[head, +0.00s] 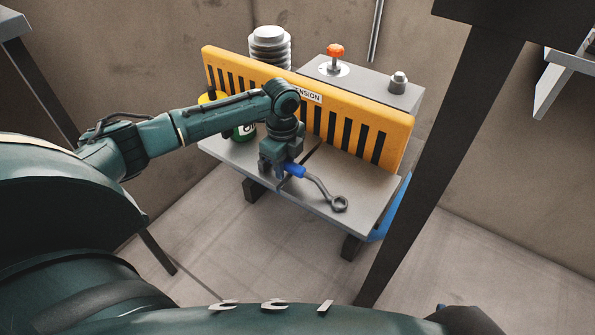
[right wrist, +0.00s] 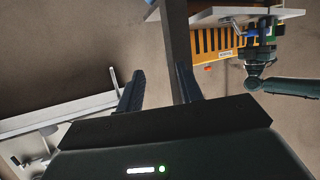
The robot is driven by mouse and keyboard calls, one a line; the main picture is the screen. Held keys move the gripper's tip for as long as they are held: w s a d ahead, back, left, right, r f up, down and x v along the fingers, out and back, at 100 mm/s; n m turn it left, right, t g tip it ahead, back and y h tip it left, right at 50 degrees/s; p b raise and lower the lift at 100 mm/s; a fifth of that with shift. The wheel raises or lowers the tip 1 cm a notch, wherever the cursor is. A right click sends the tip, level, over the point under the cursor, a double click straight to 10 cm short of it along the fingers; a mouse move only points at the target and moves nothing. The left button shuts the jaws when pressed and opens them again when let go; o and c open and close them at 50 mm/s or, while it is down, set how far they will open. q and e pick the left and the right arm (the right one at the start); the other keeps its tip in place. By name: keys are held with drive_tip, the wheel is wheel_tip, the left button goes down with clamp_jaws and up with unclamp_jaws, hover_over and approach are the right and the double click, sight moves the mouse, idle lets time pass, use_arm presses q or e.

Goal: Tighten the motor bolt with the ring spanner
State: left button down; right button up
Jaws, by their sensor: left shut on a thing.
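The ring spanner (head: 319,186) has a blue handle and a dark metal shaft ending in a ring. My left gripper (head: 282,168) is shut on the blue handle. It holds the spanner above the front of the grey shelf (head: 357,190), with the ring near the shelf's front edge. A grey hex bolt (head: 398,82) stands on top of the grey housing (head: 373,83) behind the orange guard; the spanner is well apart from it. My right gripper (right wrist: 158,92) shows in the right wrist view with its fingers apart and nothing between them.
The slotted orange guard (head: 385,125) stands between the shelf and the housing. A green can (head: 244,132) is partly hidden by my left arm. A dark post (head: 440,150) rises at the right.

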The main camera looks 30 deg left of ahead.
use_arm(q)
drive_tip(key=shift+r, duration=0.1)
use_arm(e)
drive_tip(key=shift+r, duration=0.1)
